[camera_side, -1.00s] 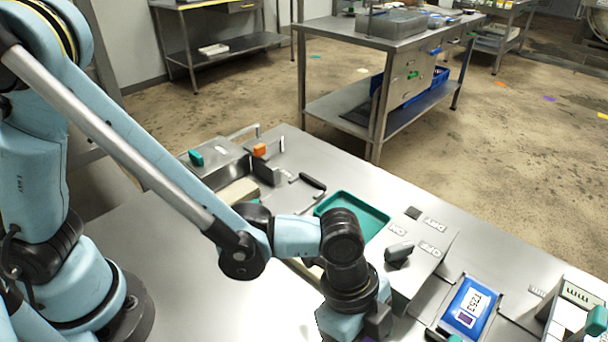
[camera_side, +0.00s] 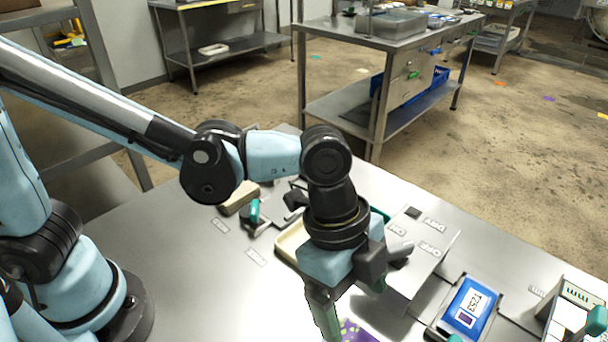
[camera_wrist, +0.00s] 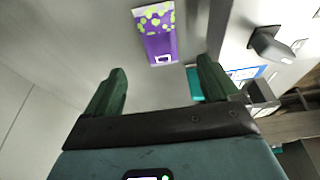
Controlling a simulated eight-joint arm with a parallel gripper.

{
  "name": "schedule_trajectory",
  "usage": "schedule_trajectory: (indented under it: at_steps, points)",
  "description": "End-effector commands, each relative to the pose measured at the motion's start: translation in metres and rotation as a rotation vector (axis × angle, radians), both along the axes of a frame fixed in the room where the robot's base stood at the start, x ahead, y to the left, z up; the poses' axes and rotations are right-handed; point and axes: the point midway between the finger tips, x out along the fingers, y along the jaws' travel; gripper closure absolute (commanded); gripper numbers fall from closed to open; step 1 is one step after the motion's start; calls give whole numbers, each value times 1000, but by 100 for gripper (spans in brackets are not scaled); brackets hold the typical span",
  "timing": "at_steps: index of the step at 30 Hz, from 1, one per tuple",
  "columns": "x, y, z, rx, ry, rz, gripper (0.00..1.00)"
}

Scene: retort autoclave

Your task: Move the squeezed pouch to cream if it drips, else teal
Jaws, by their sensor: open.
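A purple pouch with yellow-green spots (camera_wrist: 158,38) lies in front of my gripper in the wrist view. Its edge shows under my gripper in the side view (camera_side: 355,332). My gripper (camera_wrist: 162,72) is open, its dark green fingers apart with nothing between them. In the side view my gripper (camera_side: 338,305) points down over the bench. A cream tray (camera_side: 284,246) sits behind it, partly hidden by my arm. Only a corner of the teal tray (camera_side: 380,213) shows beside my wrist. I see no drip on the visible part of the pouch.
A teal-handled lever (camera_side: 254,212) stands behind the cream tray. The bench's left front is clear.

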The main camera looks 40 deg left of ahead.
Motion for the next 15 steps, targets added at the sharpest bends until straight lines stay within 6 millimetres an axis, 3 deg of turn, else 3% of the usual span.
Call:
schedule_trajectory:
  at_steps: [10,13,15]
  points:
    - [3,13,26,-2,-3,30,12]
    - [15,35,31,-10,-18,153,12]
    - [26,63,35,-22,-38,304,12]
